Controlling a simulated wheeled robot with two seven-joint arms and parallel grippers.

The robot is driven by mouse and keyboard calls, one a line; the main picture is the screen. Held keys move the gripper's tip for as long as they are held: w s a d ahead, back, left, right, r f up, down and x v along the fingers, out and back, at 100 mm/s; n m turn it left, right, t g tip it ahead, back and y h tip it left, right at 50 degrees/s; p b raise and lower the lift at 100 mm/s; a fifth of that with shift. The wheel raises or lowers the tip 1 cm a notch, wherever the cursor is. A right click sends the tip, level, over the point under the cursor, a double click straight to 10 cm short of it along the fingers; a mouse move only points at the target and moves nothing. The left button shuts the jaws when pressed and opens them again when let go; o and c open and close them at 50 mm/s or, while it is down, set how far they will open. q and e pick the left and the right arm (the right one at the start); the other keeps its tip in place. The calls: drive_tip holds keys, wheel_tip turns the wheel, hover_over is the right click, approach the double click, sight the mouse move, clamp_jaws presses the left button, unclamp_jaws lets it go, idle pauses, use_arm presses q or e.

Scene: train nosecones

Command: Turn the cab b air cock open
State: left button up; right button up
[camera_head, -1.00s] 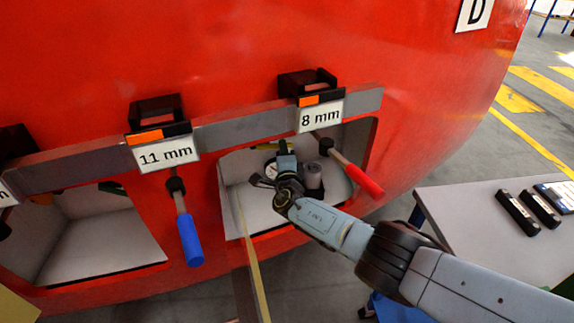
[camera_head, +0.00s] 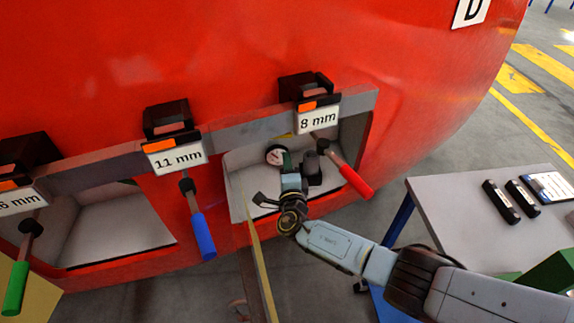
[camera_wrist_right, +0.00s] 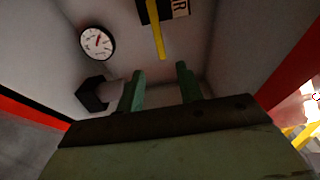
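The right-hand recess (camera_head: 236,160) in the red nosecone holds a round white pressure gauge (camera_head: 276,155), also in the right wrist view (camera_wrist_right: 97,42). In the right wrist view a yellow lever (camera_wrist_right: 157,42) hangs from a dark mount beside a label ending in R. I take it for the air cock; its cab letter is not readable. My right gripper (camera_wrist_right: 161,87) points into the recess with its two green fingers apart and nothing between them. The lever is ahead of the fingertips, not touching them. In the head view my right gripper (camera_head: 288,160) is beside the gauge. My left gripper is not in view.
A black fitting (camera_head: 312,166) stands right of my gripper in the recess. Red (camera_head: 356,181), blue (camera_head: 203,236) and green (camera_head: 16,287) handled tools hang along the grey rail. A table (camera_head: 455,212) with dark boxes stands at right. Recess walls close in around the gripper.

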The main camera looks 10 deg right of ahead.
drive_tip(key=s+d+f+m+g, duration=0.3)
drive_tip(key=s+f+m+g, duration=0.1)
drive_tip(key=s+f+m, duration=0.5)
drive_tip(key=s+d+f+m+g+h, duration=0.1)
drive_tip(key=s+d+f+m+g, duration=0.25)
drive_tip(key=s+f+m, duration=0.55)
drive_tip(key=s+d+f+m+g, duration=0.35)
drive_tip(key=s+f+m, duration=0.25)
drive_tip(key=f, duration=0.6)
drive_tip(key=s+d+f+m+g, duration=0.1)
drive_tip(key=s+f+m+g, duration=0.1)
drive_tip(key=s+m, duration=0.7)
drive_tip(key=s+d+f+m+g+y+b, duration=0.1)
drive_tip(key=s+d+f+m+g, duration=0.1)
drive_tip(key=s+f+m, duration=0.3)
drive_tip(key=s+d+f+m+g+y, duration=0.1)
drive_tip(key=s+f+m+g, duration=0.1)
drive_tip(key=s+m, duration=1.1)
drive_tip(key=s+f, duration=0.1)
drive_tip(key=s, duration=0.6)
drive_tip(key=shift+d+f+b, duration=0.15)
drive_tip(key=shift+d+b, duration=0.15)
drive_tip(key=shift+d, duration=0.05)
